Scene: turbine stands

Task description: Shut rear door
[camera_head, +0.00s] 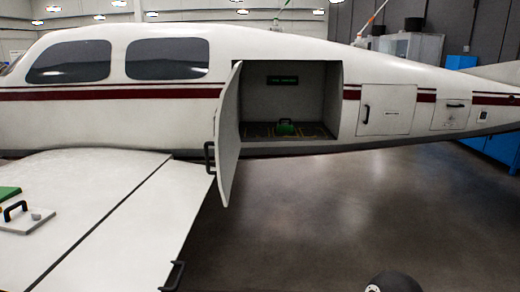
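A white door (228,140) stands swung open on the side of the white aircraft (130,125). It sits at the left edge of a compartment opening (310,90) and is seen nearly edge-on, with a dark handle (209,157) on its left face. Further right, a square panel door (386,109) with a small handle is closed, as is a smaller panel (451,116). Neither of my grippers shows in this view.
The wing (110,210) fills the lower left, with a dark handle (174,276) at its edge and a white plate with a handle (25,218) on it. Grey floor (350,210) is open below the fuselage. A dark rounded thing (393,282) shows at the bottom.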

